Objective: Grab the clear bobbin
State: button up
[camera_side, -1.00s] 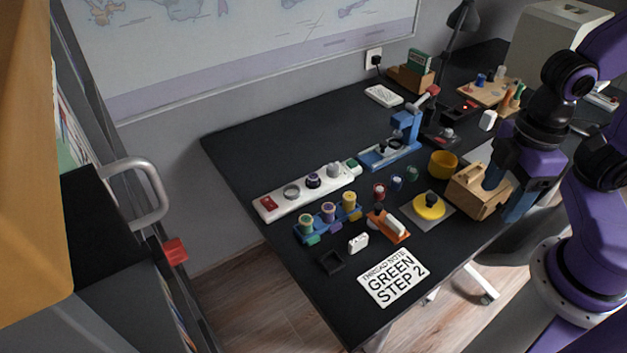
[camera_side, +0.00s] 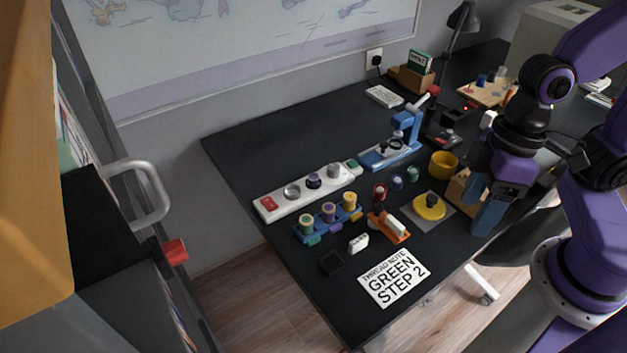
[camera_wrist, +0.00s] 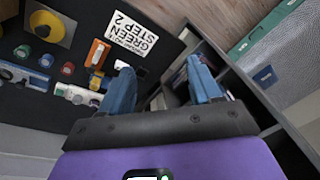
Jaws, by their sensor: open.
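I cannot pick out a clear bobbin for certain in either view. Small spools stand mid-desk in the side view: a red one (camera_side: 380,192), a blue one (camera_side: 397,184) and a green one (camera_side: 411,174). They also show at the left of the wrist view, the red one (camera_wrist: 67,68) nearest the middle. My gripper (camera_side: 479,208) is at the right of the side view, in front of the wooden box (camera_side: 455,191) and partly hiding it. In the wrist view my gripper (camera_wrist: 162,78) has its two blue fingers apart with nothing between them.
A yellow disc (camera_side: 430,208), an orange block tool (camera_side: 391,229), a white strip (camera_side: 270,207) with round knobs, a blue thread rack (camera_side: 308,237), a yellow cup (camera_side: 443,164) and a blue press (camera_side: 405,122) crowd the desk. A printed note (camera_side: 393,278) lies in front. The far-left desktop is clear.

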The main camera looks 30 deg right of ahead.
jog(key=w+a+f+m+t+y, duration=0.1)
jog(key=w+a+m+y, duration=0.1)
jog(key=w+a+m, duration=0.4)
jog(key=w+a+f+m+t+y, duration=0.1)
jog(key=w+a+m+y, duration=0.15)
jog(key=a+m, duration=0.7)
jog(key=w+a+f+m+t, duration=0.4)
jog(key=w+a+m, duration=0.3)
jog(key=w+m, duration=0.3)
jog(key=m+t+h, duration=0.5)
jog(key=m+h, duration=0.9)
jog(key=m, duration=1.3)
send_near(314, 176)
jog(key=shift+x, duration=3.8)
jog(key=shift+a, duration=0.1)
jog(key=c, duration=1.1)
